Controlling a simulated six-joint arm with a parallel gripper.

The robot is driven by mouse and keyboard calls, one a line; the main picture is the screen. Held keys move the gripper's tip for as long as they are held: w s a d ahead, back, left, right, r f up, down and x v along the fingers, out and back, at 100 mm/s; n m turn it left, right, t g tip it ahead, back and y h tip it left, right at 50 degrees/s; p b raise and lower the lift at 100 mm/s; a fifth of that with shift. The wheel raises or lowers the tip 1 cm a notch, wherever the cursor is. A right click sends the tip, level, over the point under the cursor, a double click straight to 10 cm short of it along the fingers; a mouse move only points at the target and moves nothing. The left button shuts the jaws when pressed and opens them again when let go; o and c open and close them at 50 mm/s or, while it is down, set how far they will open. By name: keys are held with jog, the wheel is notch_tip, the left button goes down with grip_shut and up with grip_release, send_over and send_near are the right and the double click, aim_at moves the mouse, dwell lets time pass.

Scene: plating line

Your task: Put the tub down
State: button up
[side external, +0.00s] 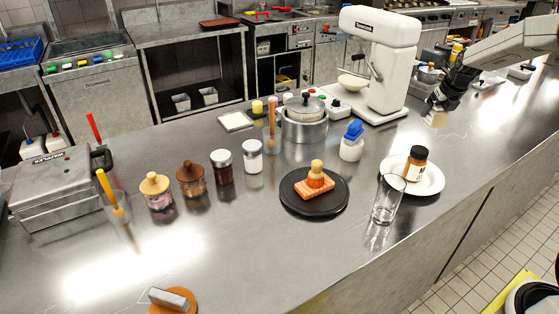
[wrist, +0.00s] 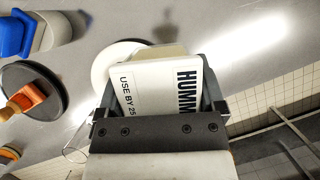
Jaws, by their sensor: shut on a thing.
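The tub is a small squarish beige container, seen in the side view (side external: 436,118) hanging under my gripper (side external: 441,104). In the wrist view its white lid (wrist: 160,88) faces the camera, with dark lettering reading "HUMM" and "USE BY 25". The jaws (wrist: 160,108) are shut on the tub, one finger on each side. The tub appears held above the steel counter (side external: 480,120), beyond the white plate; the exact gap is hard to tell.
A white plate (side external: 432,182) holding a brown bottle (side external: 416,163) and a clear glass (side external: 387,200) stand nearer the camera. A blue-topped bottle (side external: 352,142) and a white mixer (side external: 378,65) stand to the left. A dark plate (side external: 300,203) holds food. The counter right of the white plate is clear.

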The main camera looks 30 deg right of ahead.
jog(key=shift+s+d, duration=0.15)
jog(key=shift+d, duration=0.3)
jog(key=shift+w+d+f, duration=1.1)
jog(key=shift+w+f, duration=0.45)
jog(key=shift+w, duration=0.4)
jog(key=shift+w+d+f, duration=1.15)
jog(key=shift+w+f, duration=0.4)
jog(key=shift+w, duration=0.45)
jog(key=shift+w+d+f, duration=1.1)
jog(key=shift+w+f, duration=0.45)
jog(key=shift+w, duration=0.4)
jog(key=shift+f, duration=0.1)
jog(key=shift+w+d+f, duration=0.1)
jog(key=shift+w+f, duration=0.05)
jog(key=shift+f, duration=1.55)
